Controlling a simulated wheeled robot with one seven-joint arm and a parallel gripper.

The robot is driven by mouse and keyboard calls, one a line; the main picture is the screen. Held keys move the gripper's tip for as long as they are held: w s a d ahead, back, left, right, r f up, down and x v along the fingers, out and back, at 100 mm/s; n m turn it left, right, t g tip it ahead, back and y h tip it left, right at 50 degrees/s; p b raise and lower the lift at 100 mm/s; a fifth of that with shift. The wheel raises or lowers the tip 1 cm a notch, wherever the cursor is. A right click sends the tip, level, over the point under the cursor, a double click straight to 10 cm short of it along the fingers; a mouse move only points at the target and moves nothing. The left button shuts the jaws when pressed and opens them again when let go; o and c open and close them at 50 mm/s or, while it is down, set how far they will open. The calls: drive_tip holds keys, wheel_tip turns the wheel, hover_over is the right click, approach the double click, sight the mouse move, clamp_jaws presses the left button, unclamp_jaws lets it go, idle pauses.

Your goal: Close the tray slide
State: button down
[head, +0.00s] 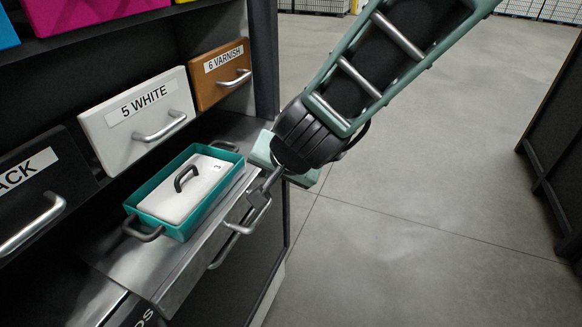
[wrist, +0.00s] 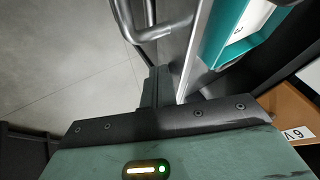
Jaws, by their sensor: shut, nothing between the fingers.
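The tray slide (head: 180,270) is a bare metal drawer-like shelf sticking out from the dark cabinet. Its bar handle (head: 245,218) is on the front face and also shows at the top of the wrist view (wrist: 152,30). A teal tray (head: 163,229) with two dark handles sits on the slide, holding a white lid (head: 190,203) with a dark grip. My gripper (head: 261,195) is shut and empty at the slide's front, close to the handle's far end. In the wrist view its fingers (wrist: 157,84) are together beside the slide's front. I cannot tell whether they touch it.
Above the slide are a white drawer "5 WHITE" (head: 120,128), a brown drawer "6 VARNISH" (head: 222,80) and a black drawer (head: 35,190). Another handle (head: 222,253) is below the slide's front. Open grey floor (head: 400,230) lies to the right, with a dark unit (head: 555,150) at the far right.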

sight(226, 161)
drive_tip(key=w+a+p, duration=0.1)
drive_tip(key=a+p, duration=0.1)
drive_tip(key=a, duration=0.1)
drive_tip(key=w+a+p, duration=0.1)
drive_tip(key=a+p, duration=0.1)
drive_tip(key=p, duration=0.1)
drive_tip(key=w+a+p, duration=0.1)
drive_tip(key=a+p, duration=0.2)
drive_tip(key=shift+w+a+r, duration=0.25)
drive_tip(key=shift+a+r, duration=0.05)
drive_tip(key=shift+a, duration=0.05)
drive_tip(key=shift+w+a+f+p, duration=0.15)
drive_tip(key=shift+a+p, duration=0.25)
drive_tip(key=shift+p, duration=0.05)
drive_tip(key=shift+w+a+f+p, duration=0.15)
drive_tip(key=shift+a+p, duration=0.2)
drive_tip(key=shift+p, duration=0.05)
